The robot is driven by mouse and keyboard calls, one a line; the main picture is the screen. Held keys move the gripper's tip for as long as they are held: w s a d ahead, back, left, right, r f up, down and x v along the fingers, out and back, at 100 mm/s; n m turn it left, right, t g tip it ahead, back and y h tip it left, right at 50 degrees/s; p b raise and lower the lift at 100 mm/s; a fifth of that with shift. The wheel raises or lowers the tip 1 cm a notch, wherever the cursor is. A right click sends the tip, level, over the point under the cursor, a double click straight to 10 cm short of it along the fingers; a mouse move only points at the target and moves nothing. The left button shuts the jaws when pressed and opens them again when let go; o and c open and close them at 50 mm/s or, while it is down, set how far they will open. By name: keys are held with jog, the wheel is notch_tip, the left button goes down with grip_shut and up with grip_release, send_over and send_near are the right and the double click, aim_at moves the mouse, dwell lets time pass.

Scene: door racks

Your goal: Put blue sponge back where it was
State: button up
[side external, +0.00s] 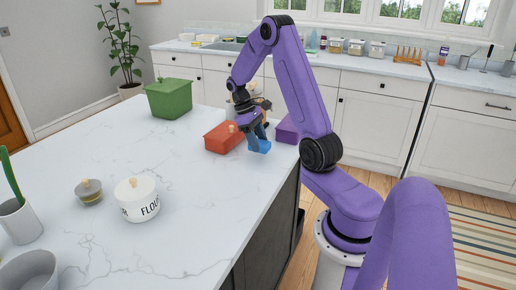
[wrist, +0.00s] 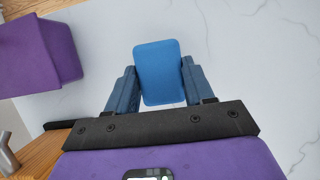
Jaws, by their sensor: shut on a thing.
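The blue sponge (side external: 259,146) is held in my gripper (side external: 257,137), above the right edge of the marble counter (side external: 200,190). In the wrist view the sponge (wrist: 159,70) sits between the two fingers of my gripper (wrist: 156,85), which are shut on its sides. An orange-red box (side external: 222,140) with a small knob on top stands just left of the sponge. A purple box (side external: 287,131) stands behind and to the right of it; it also shows at the upper left of the wrist view (wrist: 40,55). The exact gap between sponge and counter cannot be told.
A green lidded box (side external: 168,98) stands at the counter's far left. A white flour canister (side external: 137,198), a small grey lidded jar (side external: 89,192) and grey pots (side external: 27,272) are at the near left. The middle of the counter is clear.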

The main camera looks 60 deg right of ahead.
jog(key=shift+f, duration=1.55)
jog(key=shift+f, duration=0.15)
jog(key=o, duration=0.9)
jog(key=shift+o, duration=0.2)
